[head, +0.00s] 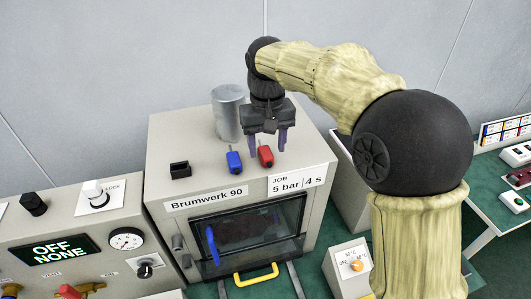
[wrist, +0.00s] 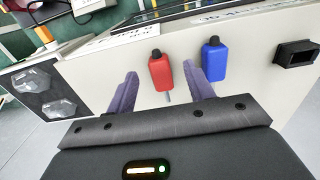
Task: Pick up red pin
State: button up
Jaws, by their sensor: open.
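The red pin (head: 265,156) is a small red block with a black cap, lying on top of the grey box labelled Brumwerk 90. It also shows in the wrist view (wrist: 160,73), ahead of the space between my fingers. My gripper (head: 268,143) is open above the box top, close to the red pin; its two purple fingers (wrist: 159,85) are empty. A blue pin (head: 234,162) of the same shape lies just left of the red one; in the wrist view it is to the right (wrist: 214,60).
A grey cylinder (head: 226,112) stands on the box behind the pins. A black socket (head: 180,169) sits at the left of the box top. A control panel (head: 70,235) with a gauge is at left. The box top between socket and blue pin is free.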

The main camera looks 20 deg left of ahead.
aim_at(268, 156)
jog(key=shift+w+f+p, duration=0.15)
jog(key=shift+f+p, duration=0.4)
jog(key=shift+f, duration=1.3)
jog(key=shift+c, duration=0.4)
grip_shut()
jog(key=shift+r, duration=0.1)
notch_tip(268, 156, up, 10)
jog(key=b, duration=0.2)
